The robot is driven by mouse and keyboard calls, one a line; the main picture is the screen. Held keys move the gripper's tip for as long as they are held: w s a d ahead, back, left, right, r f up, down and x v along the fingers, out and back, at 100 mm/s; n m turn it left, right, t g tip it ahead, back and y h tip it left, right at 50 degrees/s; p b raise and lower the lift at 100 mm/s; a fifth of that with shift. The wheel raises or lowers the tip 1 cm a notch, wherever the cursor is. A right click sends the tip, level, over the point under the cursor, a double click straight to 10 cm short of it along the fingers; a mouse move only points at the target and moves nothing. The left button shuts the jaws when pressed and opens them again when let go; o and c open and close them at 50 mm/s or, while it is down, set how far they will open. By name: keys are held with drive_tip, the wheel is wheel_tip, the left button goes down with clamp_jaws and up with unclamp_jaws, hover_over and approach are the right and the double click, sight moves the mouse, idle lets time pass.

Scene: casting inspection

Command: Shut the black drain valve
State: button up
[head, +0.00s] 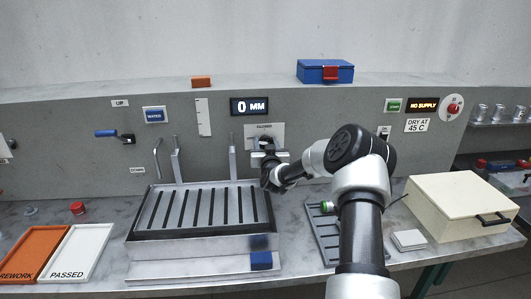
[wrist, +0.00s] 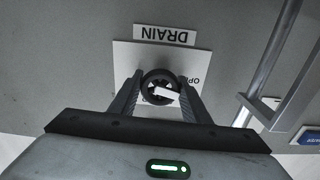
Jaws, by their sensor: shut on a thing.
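The black drain valve (wrist: 160,82) is a round knob with a white bar across it, set on a white plate (wrist: 125,60) on the grey wall. In the wrist view the picture is upside down; a DRAIN label (wrist: 165,34) sits beside the plate, and the letters "OP" show to the right of the knob. The white bar lies nearly level in that view. My gripper (wrist: 160,98) has one finger on each side of the knob and is shut on it. In the head view my gripper (head: 268,165) is at the plate, and my wrist hides most of the knob.
A slotted metal basin (head: 200,248) stands below, with upright pipes (head: 233,162) close left of the valve. A display (head: 249,107) above reads 0 MM. A cream box (head: 462,205) and a grey rack (head: 325,240) stand to the right. A blue-handled water valve (head: 106,133) is far left.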

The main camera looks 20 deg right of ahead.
drive_tip(key=m+b, duration=0.1)
drive_tip(key=b, duration=0.1)
drive_tip(key=m+b, duration=0.2)
drive_tip(key=b, duration=0.1)
drive_tip(key=shift+f+m, duration=0.3)
drive_tip(key=shift+f, duration=0.05)
drive_tip(key=m+b, duration=0.4)
drive_tip(key=b, duration=0.2)
drive_tip(key=shift+m, duration=0.3)
drive_tip(key=m+b, duration=0.4)
drive_tip(key=b, duration=0.1)
drive_tip(key=shift+r, duration=0.1)
drive_tip(key=shift+r+m+b, duration=0.2)
drive_tip(key=shift+m+b, duration=1.3)
drive_tip(key=shift+b, duration=0.1)
drive_tip(key=o, duration=1)
drive_tip(key=shift+o, duration=0.2)
drive_tip(key=shift+s, duration=0.15)
drive_tip(key=p+v, duration=0.1)
drive_tip(key=v, duration=1.6)
